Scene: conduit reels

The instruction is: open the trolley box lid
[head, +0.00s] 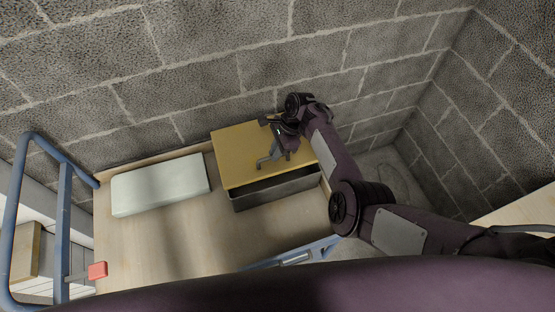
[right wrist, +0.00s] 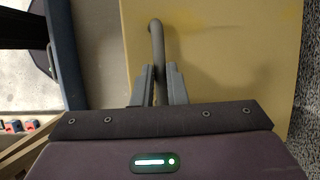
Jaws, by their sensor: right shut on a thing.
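The trolley box (head: 278,193) has a dark grey body and stands on the wooden trolley deck against the block wall. Its yellow lid (head: 235,151) also fills much of the right wrist view (right wrist: 225,65). A dark strip shows between the lid's front edge and the box's front wall, so the lid looks partly raised. A grey bent bar handle (head: 264,163) is on the lid. My right gripper (head: 281,146) is shut on this handle; in the right wrist view the fingers (right wrist: 158,84) close around the bar (right wrist: 156,40). My left gripper is not in view.
A pale flat block (head: 160,184) lies on the trolley deck (head: 180,245) left of the box. A blue tubular frame (head: 65,225) rises at the deck's left end, with a red piece (head: 97,271) near it. The wall (head: 200,75) is close behind the box. The deck's middle is clear.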

